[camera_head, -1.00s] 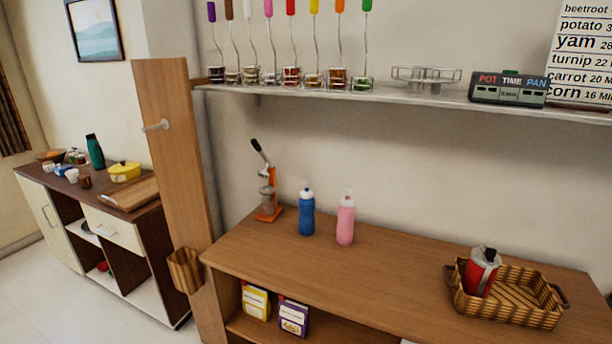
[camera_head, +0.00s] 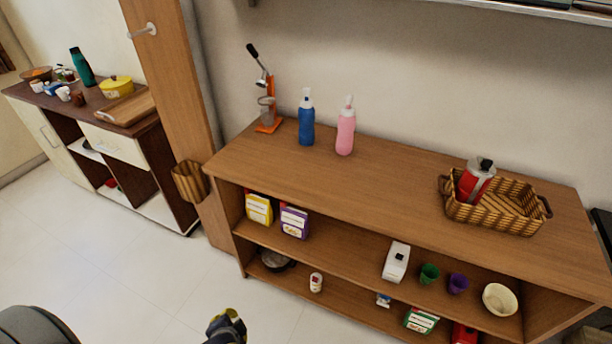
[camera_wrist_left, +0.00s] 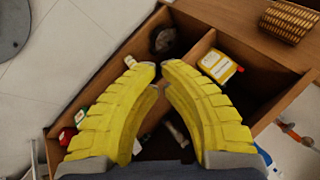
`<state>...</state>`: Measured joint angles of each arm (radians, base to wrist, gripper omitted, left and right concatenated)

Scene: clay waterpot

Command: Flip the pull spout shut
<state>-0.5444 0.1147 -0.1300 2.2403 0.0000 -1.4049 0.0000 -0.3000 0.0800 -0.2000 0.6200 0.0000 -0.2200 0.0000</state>
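A blue bottle (camera_head: 306,122) and a pink bottle (camera_head: 345,130) stand upright side by side on the wooden counter in the head view. Each has a pale top with a spout sticking up; whether either spout is pulled open is too small to tell. My left gripper (camera_head: 226,322) shows at the bottom of the head view, low in front of the shelf unit and well away from both bottles. My right gripper is not in view.
An orange hand press (camera_head: 268,110) stands left of the bottles. A wicker basket (camera_head: 510,212) holding a red canister (camera_head: 474,182) sits at the counter's right. Lower shelves hold boxes and cups. The counter (camera_head: 390,180) between bottles and basket is clear.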

